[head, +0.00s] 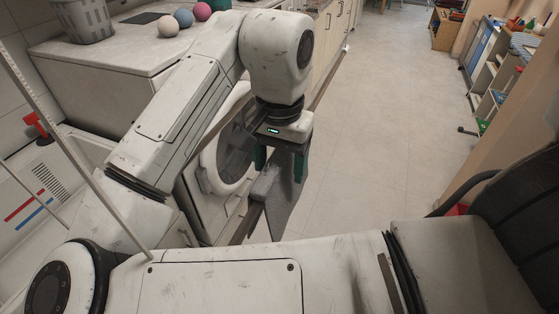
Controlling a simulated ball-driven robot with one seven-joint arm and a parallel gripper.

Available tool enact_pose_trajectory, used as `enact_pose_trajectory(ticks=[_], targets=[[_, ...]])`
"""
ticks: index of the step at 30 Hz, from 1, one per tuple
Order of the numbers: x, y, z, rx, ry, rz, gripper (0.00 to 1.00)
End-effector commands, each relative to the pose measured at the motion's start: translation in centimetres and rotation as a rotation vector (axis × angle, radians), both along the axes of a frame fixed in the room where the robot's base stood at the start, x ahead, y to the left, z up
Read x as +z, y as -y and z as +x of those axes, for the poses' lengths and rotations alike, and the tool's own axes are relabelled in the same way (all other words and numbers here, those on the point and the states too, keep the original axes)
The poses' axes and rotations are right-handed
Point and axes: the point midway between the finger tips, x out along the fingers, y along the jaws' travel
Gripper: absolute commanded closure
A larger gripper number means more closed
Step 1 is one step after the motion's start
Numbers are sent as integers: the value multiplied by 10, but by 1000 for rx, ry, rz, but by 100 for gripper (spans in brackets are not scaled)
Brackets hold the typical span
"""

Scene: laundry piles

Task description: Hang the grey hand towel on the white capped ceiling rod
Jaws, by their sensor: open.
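My gripper (280,172) is near the middle of the head view, pointing down, with its green fingers apart. A grey cloth that looks like the grey hand towel (276,205) hangs just below and between the fingers. Its upper part is partly hidden by my gripper, and I cannot tell whether the fingers touch it. The cloth lies against a dark brown bar or edge (250,222). A thin white rod (90,180) slants across the left of the view; I cannot tell whether it is the capped ceiling rod, and no cap shows.
A front-loading washer (228,160) stands behind my arm. The worktop (95,60) holds a grey basket (85,20) and several coloured balls (168,26). A black chair (520,215) and shelves (490,75) are at right. The tiled floor (385,110) between is clear.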

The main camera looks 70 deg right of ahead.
Motion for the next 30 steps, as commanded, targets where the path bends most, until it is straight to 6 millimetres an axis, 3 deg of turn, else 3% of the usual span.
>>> enact_pose_trajectory(ticks=[11, 24, 30], targets=[[10, 0, 1, 0, 2, 1, 31], [88, 0, 1, 1, 4, 1, 31], [105, 0, 0, 0, 0, 0, 31]])
